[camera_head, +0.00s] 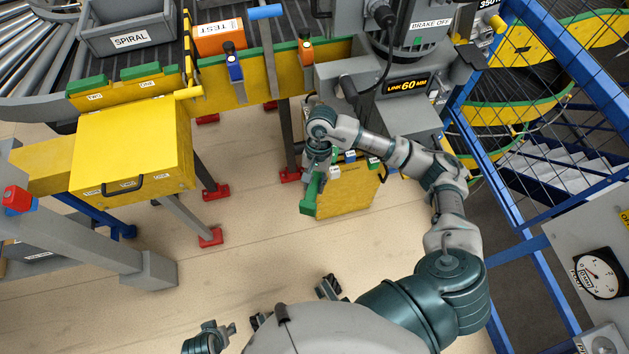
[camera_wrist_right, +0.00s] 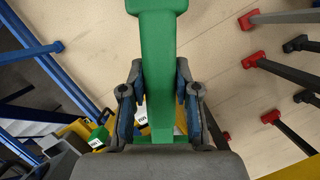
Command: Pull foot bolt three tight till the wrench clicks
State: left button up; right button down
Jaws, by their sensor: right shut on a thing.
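My right gripper (camera_head: 318,165) is shut on a thick green bar-shaped tool (camera_head: 310,193), apparently the wrench. In the right wrist view the green tool (camera_wrist_right: 160,60) runs up between the two fingers (camera_wrist_right: 160,95) and leaves the frame at the top. Its working end is not clear. Red feet show below the conveyor: one foot (camera_head: 290,174) just left of my right gripper, another (camera_head: 216,190) farther left, one (camera_head: 210,237) nearer. I cannot make out bolts or which foot is three. Dark jointed parts of mine are at the bottom edge; the left gripper is unclear among them.
A yellow board (camera_head: 345,195) with small labelled parts stands right beside the gripper. A yellow box (camera_head: 130,150) is at left, a grey motor unit (camera_head: 410,60) above. Blue fence posts (camera_head: 470,60) bound the right. The beige floor (camera_head: 260,250) is open in the middle.

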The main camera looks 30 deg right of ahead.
pick_arm(q)
jog(key=shift+f, duration=0.1)
pick_arm(e)
jog(key=shift+d, duration=0.1)
jog(key=shift+b, duration=0.3)
pick_arm(q)
jog(key=shift+s+f, duration=0.1)
jog(key=shift+f, duration=0.1)
jog(key=shift+d+r, duration=0.1)
dwell(0.5)
jog(key=shift+w+d+r+t, duration=0.1)
jog(key=shift+w+r+t, duration=0.2)
jog(key=shift+w+r, duration=0.25)
jog(key=shift+w+r, duration=0.1)
jog(key=shift+w+d+r+t, duration=0.15)
jog(key=shift+w+r+t, duration=0.2)
jog(key=shift+r, duration=0.2)
